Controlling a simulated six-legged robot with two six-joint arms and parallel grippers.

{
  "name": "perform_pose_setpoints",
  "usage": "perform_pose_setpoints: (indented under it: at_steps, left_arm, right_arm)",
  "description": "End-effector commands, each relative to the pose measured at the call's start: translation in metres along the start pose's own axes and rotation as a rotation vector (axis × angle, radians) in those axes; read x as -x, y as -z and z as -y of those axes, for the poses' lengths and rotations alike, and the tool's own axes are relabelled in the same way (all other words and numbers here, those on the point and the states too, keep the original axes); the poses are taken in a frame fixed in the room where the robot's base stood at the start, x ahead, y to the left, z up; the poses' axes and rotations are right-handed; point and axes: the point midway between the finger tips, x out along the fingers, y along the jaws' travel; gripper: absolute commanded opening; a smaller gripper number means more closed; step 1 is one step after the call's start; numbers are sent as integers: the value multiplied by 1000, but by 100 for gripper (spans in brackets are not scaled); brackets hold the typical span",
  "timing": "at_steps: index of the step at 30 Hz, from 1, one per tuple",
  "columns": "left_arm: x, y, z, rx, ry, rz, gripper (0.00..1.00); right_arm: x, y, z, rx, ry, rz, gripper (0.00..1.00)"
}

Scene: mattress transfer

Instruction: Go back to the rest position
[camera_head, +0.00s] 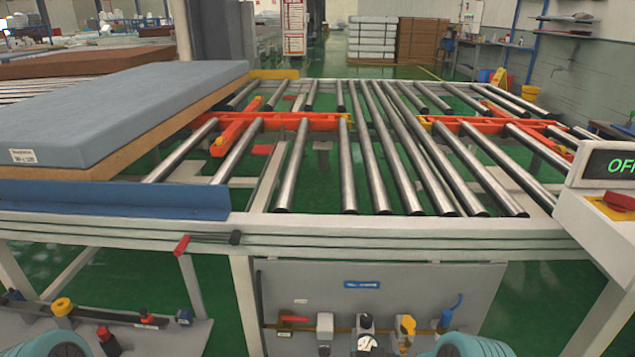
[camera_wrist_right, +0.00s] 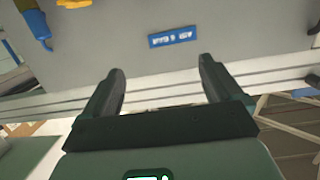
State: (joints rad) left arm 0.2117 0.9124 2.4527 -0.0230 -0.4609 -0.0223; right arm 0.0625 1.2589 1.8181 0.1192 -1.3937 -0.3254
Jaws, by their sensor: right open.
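My right gripper (camera_wrist_right: 161,70) shows in the right wrist view with its two dark fingers spread apart and nothing between them. It faces the grey panel under the roller table, and the blue label (camera_wrist_right: 173,38) on that panel lies just beyond the fingertips. In the head view, rounded teal parts of mine show at the bottom edge. My left gripper cannot be made out in the head view. The blue-grey mattress (camera_head: 125,100) lies on a brown layer at the left of the roller table (camera_head: 400,228), away from my right gripper.
The grey panel (camera_head: 470,290) carries several valves, one with a yellow handle (camera_head: 406,324). A red lever (camera_head: 181,245) sticks out from the table's front. A control box (camera_head: 600,225) with a red button (camera_head: 619,201) stands at the right. The rollers in the middle are bare.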

Motion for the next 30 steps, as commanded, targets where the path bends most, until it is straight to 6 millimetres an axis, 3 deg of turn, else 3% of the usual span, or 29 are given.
perform_pose_setpoints:
  at_steps: [1,2,5,9,12,18,21,22,30]
  left_arm:
    - [-1,-6,-2,-6,-2,14,100]
    - [-2,-9,-3,-8,-3,24,100]
    - [-2,-24,-6,-12,-4,68,100]
    - [-3,-40,-8,-12,-4,120,100]
    - [-2,-48,-10,-9,-3,146,100]
    - [0,-58,-9,-1,-2,183,100]
    - [1,-62,-9,5,-1,199,100]
    - [21,-58,-17,4,-1,197,100]
    - [93,-45,-43,4,-1,196,100]
  right_arm:
    - [7,8,-18,-2,-16,20,93]
    - [15,4,-23,-3,-9,63,93]
    - [60,-31,-28,-41,60,321,93]
    - [138,-80,-20,-117,148,680,93]
    - [194,-102,-14,-159,192,894,93]
    - [290,-128,-2,-215,244,1251,93]
    - [328,-135,0,-262,231,1425,93]
    - [328,-112,1,-260,231,1409,93]
    - [339,-36,3,-258,232,1404,93]
